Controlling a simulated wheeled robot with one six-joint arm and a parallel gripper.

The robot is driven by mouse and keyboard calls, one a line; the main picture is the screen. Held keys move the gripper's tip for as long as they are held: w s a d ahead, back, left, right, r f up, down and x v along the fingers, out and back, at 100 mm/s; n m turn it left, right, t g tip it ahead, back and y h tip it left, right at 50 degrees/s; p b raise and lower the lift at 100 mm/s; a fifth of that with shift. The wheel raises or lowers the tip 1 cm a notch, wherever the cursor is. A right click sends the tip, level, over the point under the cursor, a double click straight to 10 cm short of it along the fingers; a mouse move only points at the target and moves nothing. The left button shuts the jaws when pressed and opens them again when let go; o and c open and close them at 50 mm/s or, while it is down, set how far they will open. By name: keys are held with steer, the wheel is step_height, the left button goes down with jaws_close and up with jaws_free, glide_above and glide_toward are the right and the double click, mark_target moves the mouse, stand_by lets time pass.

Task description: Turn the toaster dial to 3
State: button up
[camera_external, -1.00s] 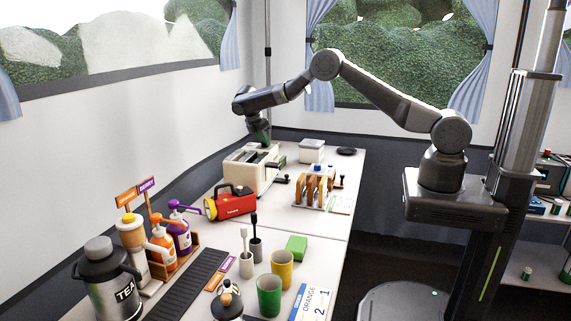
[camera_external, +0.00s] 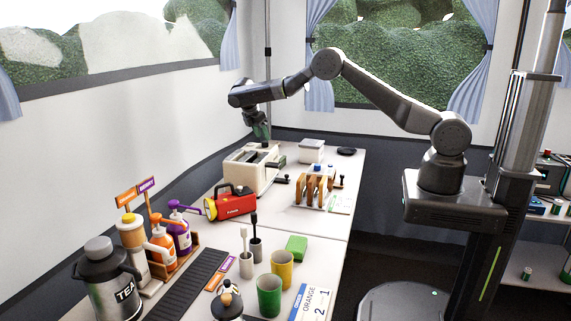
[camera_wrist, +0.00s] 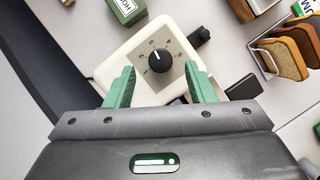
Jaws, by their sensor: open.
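The cream toaster (camera_external: 240,172) stands at the far left of the counter; its top also shows in the wrist view (camera_wrist: 112,72). Its black round dial (camera_wrist: 158,61) sits on a grey plate with numbers around it. The dial's white mark points up and slightly left, near the 3, though the digits are small. My gripper (camera_wrist: 160,72) is open, with one green finger on each side of the dial and a gap to both. In the external view my gripper (camera_external: 262,132) is above the toaster's far end; the dial is hidden there.
Beside the toaster are a white box (camera_external: 311,150), a rack with bread slices (camera_external: 315,189) and a red flashlight (camera_external: 237,203). In the wrist view a green box (camera_wrist: 126,10) lies just beyond the toaster. The wall is close on the left.

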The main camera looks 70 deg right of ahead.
mark_target(265, 142)
steer(key=v, duration=1)
steer(key=shift+r, duration=0.25)
steer(key=shift+f, duration=0.15)
steer(key=p+x, duration=0.1)
steer(key=x, duration=1.2)
steer(key=shift+s+f, duration=0.1)
steer(key=shift+f, duration=0.2)
steer(key=shift+r, duration=0.1)
